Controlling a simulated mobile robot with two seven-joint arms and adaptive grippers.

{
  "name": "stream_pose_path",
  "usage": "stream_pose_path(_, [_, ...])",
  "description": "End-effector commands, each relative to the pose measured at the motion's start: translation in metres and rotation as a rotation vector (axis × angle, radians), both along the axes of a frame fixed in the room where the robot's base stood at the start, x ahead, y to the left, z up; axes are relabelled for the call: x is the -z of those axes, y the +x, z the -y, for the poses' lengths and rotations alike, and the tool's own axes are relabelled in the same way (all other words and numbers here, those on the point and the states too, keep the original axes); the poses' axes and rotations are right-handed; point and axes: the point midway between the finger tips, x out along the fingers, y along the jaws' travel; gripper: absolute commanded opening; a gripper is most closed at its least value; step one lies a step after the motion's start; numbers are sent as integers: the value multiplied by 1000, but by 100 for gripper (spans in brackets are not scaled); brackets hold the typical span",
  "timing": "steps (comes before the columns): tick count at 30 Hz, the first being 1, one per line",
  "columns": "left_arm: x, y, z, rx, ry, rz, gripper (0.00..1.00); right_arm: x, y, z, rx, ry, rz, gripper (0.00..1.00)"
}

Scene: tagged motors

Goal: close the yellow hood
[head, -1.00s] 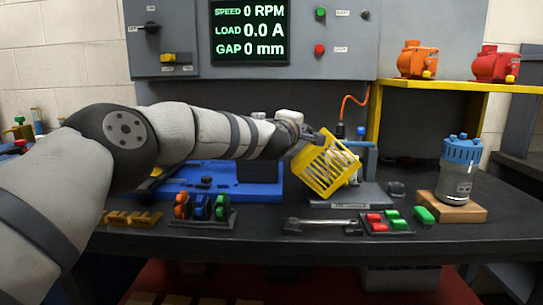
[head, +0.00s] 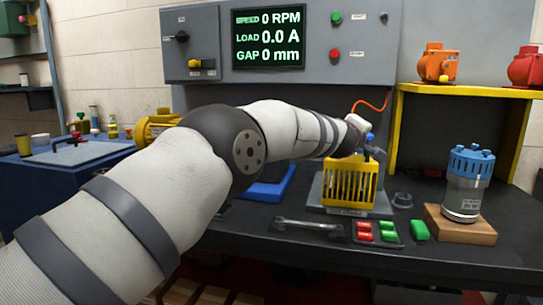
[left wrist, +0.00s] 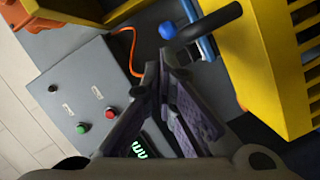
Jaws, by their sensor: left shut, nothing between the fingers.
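The yellow hood (head: 350,183) is a slatted cage on the grey base plate (head: 384,203) of the bench fixture. In the head view it stands about upright, its slatted front facing me and its lower edge close to the plate; I cannot tell whether it touches. The hood also fills the right side of the left wrist view (left wrist: 262,70). My left gripper (left wrist: 165,68) is shut and empty, beside the hood and apart from it in that view. In the head view the gripper (head: 376,153) is small, at the hood's upper right. My right gripper is not in view.
A blue-tipped dark lever (left wrist: 205,25) is close to my left fingers. The grey control panel (head: 290,40) stands behind. A blue-topped motor (head: 467,182) on a wooden block is at right. A wrench (head: 308,226) and red and green blocks (head: 377,231) lie in front.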

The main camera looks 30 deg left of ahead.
Motion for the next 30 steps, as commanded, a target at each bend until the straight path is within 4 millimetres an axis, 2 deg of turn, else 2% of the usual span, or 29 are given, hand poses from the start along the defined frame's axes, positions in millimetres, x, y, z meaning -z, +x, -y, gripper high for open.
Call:
stream_pose_path(23, [5, 1, 4, -1, -2, 1, 0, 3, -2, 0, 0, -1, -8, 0])
stream_pose_path(30, [-3, -3, 6, 0, -1, 5, 0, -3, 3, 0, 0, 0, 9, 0])
